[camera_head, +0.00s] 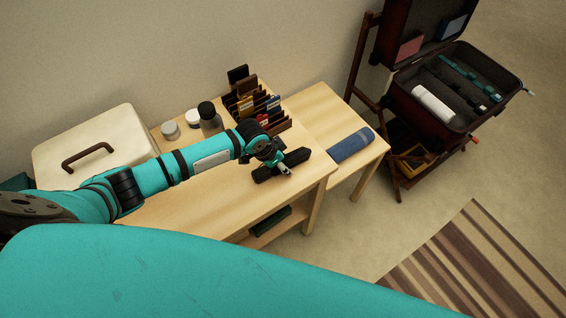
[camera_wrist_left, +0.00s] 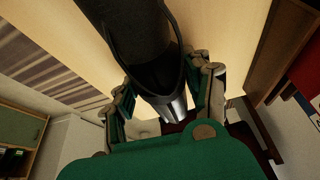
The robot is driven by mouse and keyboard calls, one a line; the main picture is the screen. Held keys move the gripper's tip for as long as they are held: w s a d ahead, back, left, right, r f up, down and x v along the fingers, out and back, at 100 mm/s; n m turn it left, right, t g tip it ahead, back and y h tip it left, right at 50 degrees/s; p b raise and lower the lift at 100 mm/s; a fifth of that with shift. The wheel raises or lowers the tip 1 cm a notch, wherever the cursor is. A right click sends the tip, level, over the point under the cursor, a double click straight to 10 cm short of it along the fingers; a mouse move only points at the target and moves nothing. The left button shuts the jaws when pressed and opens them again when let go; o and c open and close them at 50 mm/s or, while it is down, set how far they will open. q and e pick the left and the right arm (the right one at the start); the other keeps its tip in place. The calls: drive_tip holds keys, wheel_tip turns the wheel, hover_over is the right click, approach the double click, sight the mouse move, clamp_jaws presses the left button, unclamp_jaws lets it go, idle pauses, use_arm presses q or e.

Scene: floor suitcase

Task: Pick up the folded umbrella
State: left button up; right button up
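The folded umbrella (camera_head: 294,160) is black and lies on the wooden table near its right end. My left gripper (camera_head: 284,168) is over its near side in the head view, at the end of the teal arm. In the left wrist view the umbrella (camera_wrist_left: 138,35) is large and dark, with its narrow end and a strap loop reaching down between the fingers. The left gripper's fingers (camera_wrist_left: 163,100) stand apart, one on each side of it, with no clear grip visible. My right gripper is in neither view.
Behind the gripper stand a rack of upright cards (camera_head: 252,105) and several small jars, including a dark-capped bottle (camera_head: 209,120). A white box (camera_head: 95,140) is at left. A blue roll (camera_head: 351,145) lies on the lower table at right. An open suitcase (camera_head: 455,85) stands beyond.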

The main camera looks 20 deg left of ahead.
use_arm(q)
drive_tip(key=c, duration=0.9)
drive_tip(key=shift+r, duration=0.2)
